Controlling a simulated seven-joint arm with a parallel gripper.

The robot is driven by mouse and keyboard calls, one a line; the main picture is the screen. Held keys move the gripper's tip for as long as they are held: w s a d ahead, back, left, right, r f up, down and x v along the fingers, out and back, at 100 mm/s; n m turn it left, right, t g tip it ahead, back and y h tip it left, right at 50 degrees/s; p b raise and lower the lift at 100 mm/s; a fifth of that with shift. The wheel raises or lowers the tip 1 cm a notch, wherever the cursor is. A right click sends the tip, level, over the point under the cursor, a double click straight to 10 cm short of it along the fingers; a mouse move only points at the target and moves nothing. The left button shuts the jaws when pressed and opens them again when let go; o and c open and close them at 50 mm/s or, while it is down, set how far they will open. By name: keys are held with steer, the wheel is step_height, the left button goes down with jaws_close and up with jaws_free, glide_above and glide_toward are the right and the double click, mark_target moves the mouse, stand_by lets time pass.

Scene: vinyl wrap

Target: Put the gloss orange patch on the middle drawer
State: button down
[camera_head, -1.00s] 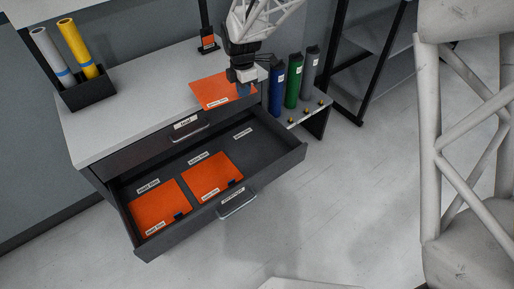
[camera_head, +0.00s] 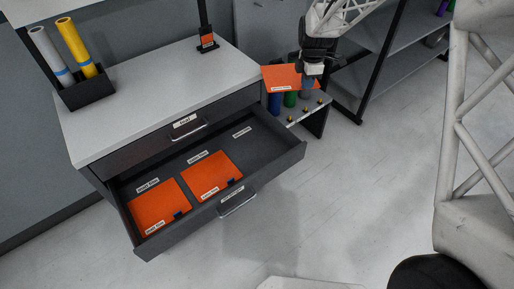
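My gripper (camera_head: 309,82) is shut on an orange patch (camera_head: 283,77) with a small white label on its front edge. It holds the patch in the air to the right of the cabinet, in front of the upright rolls. The middle drawer (camera_head: 256,160) is pulled open. Two orange patches lie flat in it, one at the left (camera_head: 158,205) and one in the middle (camera_head: 211,176), each with a label and a dark tab. The drawer's right section is bare, with a label at its back. The label wording is too small to read surely.
The closed top drawer (camera_head: 150,150) sits above the open one. A black box (camera_head: 88,93) with a grey and a yellow roll stands on the cabinet top (camera_head: 150,85). A small orange sample stand (camera_head: 207,40) is at the back. A side shelf (camera_head: 313,119) holds rolls.

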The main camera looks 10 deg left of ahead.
mark_target(316, 87)
steer(key=d, duration=0.3)
steer(key=shift+w+d+f+m, duration=0.2)
steer(key=shift+w+f+m, duration=0.1)
steer(key=s+a+f+n, duration=0.3)
steer(key=s+a+f, duration=0.2)
steer(key=f, duration=0.2)
steer(key=s+a+f+n, duration=0.3)
steer(key=s+a+f, duration=0.2)
steer(key=f, duration=0.3)
steer(key=shift+s+a+f, duration=0.2)
steer(key=shift+s+a, duration=0.1)
steer(key=shift+a, duration=0.35)
steer(key=shift+f, duration=3.15)
steer(key=shift+f, duration=0.1)
steer(key=shift+f, duration=1.75)
steer(key=shift+f, duration=0.1)
steer(key=c, duration=1.3)
jaws_free()
